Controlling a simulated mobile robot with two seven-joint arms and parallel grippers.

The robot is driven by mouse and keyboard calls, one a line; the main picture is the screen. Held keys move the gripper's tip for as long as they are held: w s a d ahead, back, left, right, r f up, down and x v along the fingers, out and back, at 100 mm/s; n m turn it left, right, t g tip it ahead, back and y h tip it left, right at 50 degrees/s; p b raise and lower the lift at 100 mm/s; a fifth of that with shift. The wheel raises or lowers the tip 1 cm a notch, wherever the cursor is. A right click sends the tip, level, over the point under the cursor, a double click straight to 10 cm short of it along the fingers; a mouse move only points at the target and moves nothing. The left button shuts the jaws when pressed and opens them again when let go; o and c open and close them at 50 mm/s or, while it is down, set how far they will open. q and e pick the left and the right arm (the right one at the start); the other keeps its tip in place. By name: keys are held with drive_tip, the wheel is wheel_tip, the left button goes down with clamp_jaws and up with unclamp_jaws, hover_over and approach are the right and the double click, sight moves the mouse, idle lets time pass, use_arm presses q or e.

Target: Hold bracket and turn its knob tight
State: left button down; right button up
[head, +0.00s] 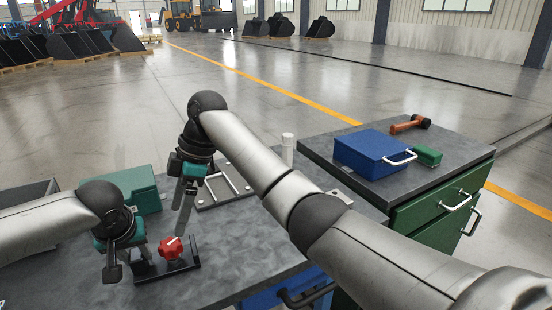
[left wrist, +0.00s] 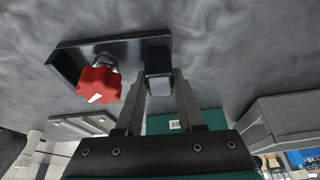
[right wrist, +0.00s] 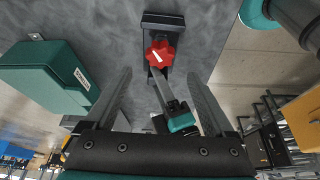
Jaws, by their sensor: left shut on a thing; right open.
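A dark bracket (head: 190,265) lies on the grey bench, with a red lobed knob (head: 171,248) at its side. In the left wrist view the bracket (left wrist: 120,48) shows with the red knob (left wrist: 98,84) to the left of the fingers. My left gripper (left wrist: 160,80) is shut on the bracket's dark upright end. In the head view my left gripper (head: 138,255) is just left of the knob. My right gripper (head: 183,205) is open and empty, above and behind the knob. In the right wrist view the knob (right wrist: 160,53) lies ahead, between the open fingers (right wrist: 160,75).
A teal box (head: 135,187) stands behind my left gripper. A plate with metal rails (head: 225,188) and a pale cylinder (head: 287,149) are further back. A blue case (head: 370,155), a green box (head: 428,156) and an orange-handled tool (head: 408,124) sit on the cabinet at right.

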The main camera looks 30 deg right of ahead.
drive_tip(key=w+d+m+t+h, duration=0.2)
drive_tip(key=w+d+t, duration=0.1)
drive_tip(key=d, duration=1)
drive_tip(key=w+d+r+m+t+h, duration=0.1)
drive_tip(key=w+d+m+t+h, duration=0.1)
drive_tip(key=d, duration=1.1)
drive_tip(key=shift+w+d+m+t+h, duration=0.15)
drive_tip(key=shift+w+m+t+h, duration=0.15)
drive_tip(key=shift+w+t+h, duration=0.8)
drive_tip(key=shift+w+g+y, duration=0.2)
drive_tip(key=shift+g+y, duration=0.1)
drive_tip(key=shift+r, duration=0.1)
